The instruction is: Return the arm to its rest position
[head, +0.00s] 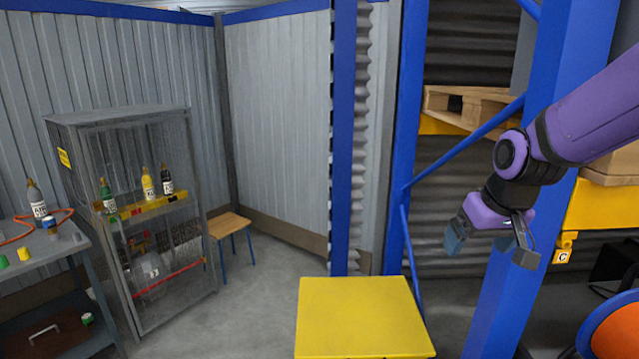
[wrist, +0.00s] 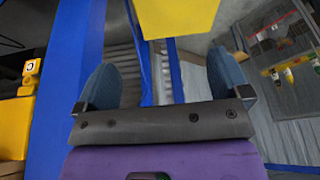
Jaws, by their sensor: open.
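My arm, purple with black joints, reaches in from the right in the head view. My gripper (head: 490,245) hangs at its end, in front of the blue rack upright (head: 537,170). In the wrist view my gripper (wrist: 165,85) shows two blue-grey fingers spread wide apart, with nothing between them. It is open and empty, and apart from the things around it.
A yellow-topped block (head: 362,318) stands at front centre. A mesh cabinet (head: 130,215) with several bottles is at left, beside a grey bench (head: 45,260). A wooden stool (head: 230,225) stands behind. Pallets (head: 465,105) sit on the rack; an orange reel (head: 615,330) is at lower right.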

